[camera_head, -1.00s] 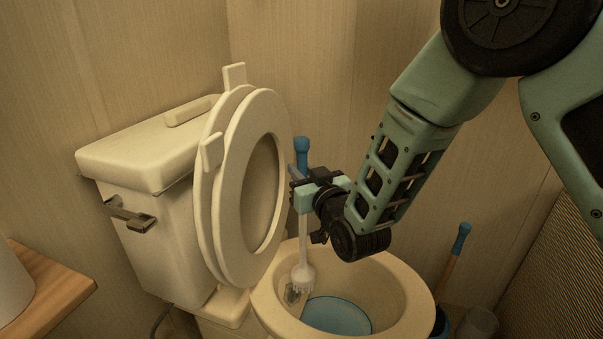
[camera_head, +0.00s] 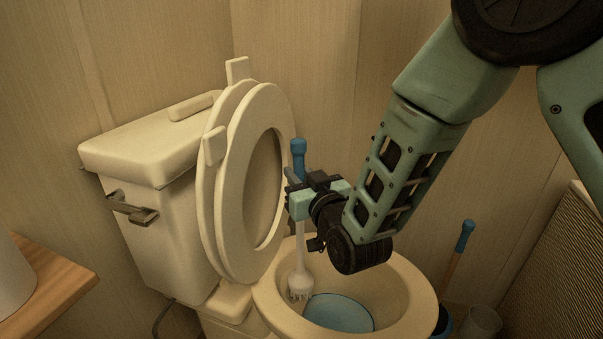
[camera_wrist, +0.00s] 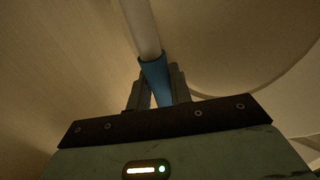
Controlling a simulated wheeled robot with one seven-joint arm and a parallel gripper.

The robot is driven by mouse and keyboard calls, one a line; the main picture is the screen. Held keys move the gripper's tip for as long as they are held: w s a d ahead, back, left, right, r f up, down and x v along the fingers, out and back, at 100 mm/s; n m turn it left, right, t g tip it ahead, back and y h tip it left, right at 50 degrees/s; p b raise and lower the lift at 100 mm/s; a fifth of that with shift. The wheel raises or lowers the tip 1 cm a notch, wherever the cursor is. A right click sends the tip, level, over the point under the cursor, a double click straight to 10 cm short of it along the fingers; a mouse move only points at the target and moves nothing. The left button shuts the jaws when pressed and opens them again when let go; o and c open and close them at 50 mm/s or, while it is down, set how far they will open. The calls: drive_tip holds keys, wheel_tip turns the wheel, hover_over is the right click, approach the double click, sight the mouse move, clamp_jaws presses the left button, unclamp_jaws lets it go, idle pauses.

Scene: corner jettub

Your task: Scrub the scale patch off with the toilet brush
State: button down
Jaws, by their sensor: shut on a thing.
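My gripper (camera_head: 299,196) is shut on the toilet brush (camera_head: 301,255), above the left side of the bowl. The brush hangs nearly upright, its blue handle end up and its white bristle head down inside the toilet bowl (camera_head: 415,290). The head is at the bowl's left inner wall, above the blue water; I cannot tell if it touches. In the wrist view the fingers (camera_wrist: 157,90) close around the blue grip of the brush (camera_wrist: 150,72). I cannot make out the scale patch now; the bristle head may cover it.
The raised seat and lid (camera_head: 228,200) stand close left of the gripper, before the tank (camera_head: 150,160). A wooden-handled tool with a blue tip (camera_head: 462,245) stands right of the bowl, beside a clear container (camera_head: 483,322). A wooden shelf (camera_head: 50,285) is at lower left.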

sight(302, 159)
drive_tip(key=shift+s, duration=0.35)
drive_tip(key=shift+r, duration=0.1)
drive_tip(key=shift+s+d+r+p, duration=0.1)
drive_tip(key=shift+d+r+p, duration=0.1)
drive_tip(key=shift+r+p, duration=0.6)
drive_tip(key=shift+s+d+r+p, duration=0.15)
drive_tip(key=shift+r+p, duration=0.25)
drive_tip(key=shift+r, duration=0.7)
drive_tip(key=shift+w, duration=0.1)
drive_tip(key=shift+r+p, duration=1.5)
drive_tip(key=shift+r, duration=0.9)
